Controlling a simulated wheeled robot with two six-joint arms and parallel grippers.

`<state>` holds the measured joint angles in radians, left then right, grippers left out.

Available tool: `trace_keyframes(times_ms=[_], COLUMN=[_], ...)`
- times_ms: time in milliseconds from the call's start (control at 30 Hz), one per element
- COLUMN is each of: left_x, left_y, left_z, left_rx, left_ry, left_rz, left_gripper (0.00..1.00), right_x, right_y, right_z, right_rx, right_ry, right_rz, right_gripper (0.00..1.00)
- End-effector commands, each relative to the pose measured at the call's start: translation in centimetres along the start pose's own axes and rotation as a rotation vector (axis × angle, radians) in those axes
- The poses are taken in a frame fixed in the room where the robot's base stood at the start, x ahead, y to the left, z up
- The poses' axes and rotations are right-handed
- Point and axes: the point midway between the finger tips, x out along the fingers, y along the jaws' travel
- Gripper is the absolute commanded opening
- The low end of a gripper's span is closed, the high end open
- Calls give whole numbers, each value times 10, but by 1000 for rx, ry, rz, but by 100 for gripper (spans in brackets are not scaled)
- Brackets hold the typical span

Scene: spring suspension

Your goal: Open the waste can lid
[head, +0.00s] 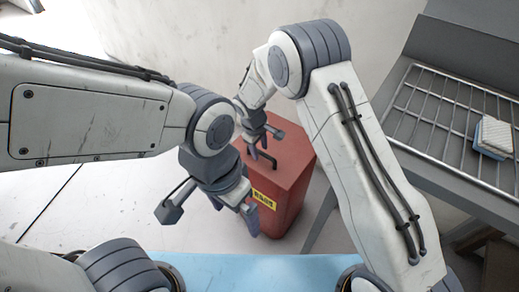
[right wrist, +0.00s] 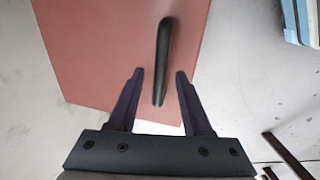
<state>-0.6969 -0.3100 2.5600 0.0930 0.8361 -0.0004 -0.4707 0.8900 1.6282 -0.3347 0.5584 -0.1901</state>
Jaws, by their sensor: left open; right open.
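The red waste can (head: 292,195) stands on the floor in the middle of the head view, with a yellow label on its front. Its flat red lid (right wrist: 100,50) is down and carries a black bar handle (right wrist: 163,50). My right gripper (right wrist: 160,72) is open over the lid, and the handle shows between its two fingers in the right wrist view. I cannot tell whether the fingers touch it. My left gripper (head: 232,215) is open and empty in front of the can, partly hiding its left side.
A grey bench with a wire rack (head: 440,125) stands at the right and holds a blue-and-white sponge-like block (head: 493,136). A light blue surface (head: 255,270) lies along the near edge. The pale floor left of the can is clear.

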Motion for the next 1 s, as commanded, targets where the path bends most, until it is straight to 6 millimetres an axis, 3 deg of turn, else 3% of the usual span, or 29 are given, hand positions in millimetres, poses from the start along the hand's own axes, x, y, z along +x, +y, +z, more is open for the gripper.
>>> trace_keyframes(times_ms=[133,167,267,300,1000], left_x=[0,0,0,0,0], left_y=[0,0,0,0,0], left_z=[0,0,0,0,0], left_rx=[0,0,0,0,0], left_ry=[0,0,0,0,0], left_rz=[0,0,0,0,0], left_gripper=[96,96,96,96,96], right_x=[0,0,0,0,-1], right_y=[0,0,0,0,0], right_z=[0,0,0,0,0], right_rx=[0,0,0,0,0], right_ry=[0,0,0,0,0], right_rz=[0,0,0,0,0], right_gripper=[50,42,4,0,0])
